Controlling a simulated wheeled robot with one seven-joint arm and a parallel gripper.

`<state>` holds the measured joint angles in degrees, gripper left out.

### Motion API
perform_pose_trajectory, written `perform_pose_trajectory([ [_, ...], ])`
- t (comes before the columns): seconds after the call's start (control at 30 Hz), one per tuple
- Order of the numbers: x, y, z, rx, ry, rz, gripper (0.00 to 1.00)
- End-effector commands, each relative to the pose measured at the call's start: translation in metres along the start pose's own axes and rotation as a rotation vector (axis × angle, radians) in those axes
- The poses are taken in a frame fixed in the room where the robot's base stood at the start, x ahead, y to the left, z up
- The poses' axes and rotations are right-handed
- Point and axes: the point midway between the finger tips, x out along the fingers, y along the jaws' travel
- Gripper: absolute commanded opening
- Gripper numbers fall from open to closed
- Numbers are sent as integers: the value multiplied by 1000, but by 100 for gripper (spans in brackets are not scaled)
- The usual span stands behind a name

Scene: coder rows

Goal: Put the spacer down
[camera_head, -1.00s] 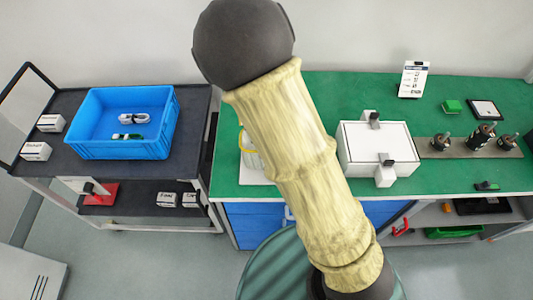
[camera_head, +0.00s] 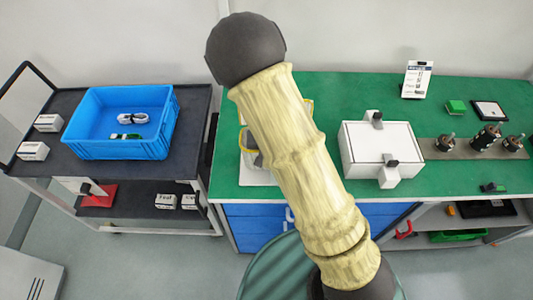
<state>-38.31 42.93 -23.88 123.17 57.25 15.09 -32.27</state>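My arm, in a pale yellow sleeve with a dark joint at its upper end, crosses the middle of the head view. I cannot pick out the spacer anywhere in this view.
A white box (camera_head: 370,143) with two clamps stands right of my arm. Beyond it, several encoder-like parts (camera_head: 487,137) stand on a grey strip. A blue bin (camera_head: 95,146) with small items sits on the dark cart (camera_head: 191,110) at left.

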Motion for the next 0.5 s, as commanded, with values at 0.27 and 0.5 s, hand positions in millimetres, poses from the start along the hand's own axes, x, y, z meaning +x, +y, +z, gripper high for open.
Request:
perform_pose_trajectory([
  [0.27, 2, 0, 0, -2, 1, 0, 0],
  [0.5, 4, 0, 0, 0, 1, 0, 47],
])
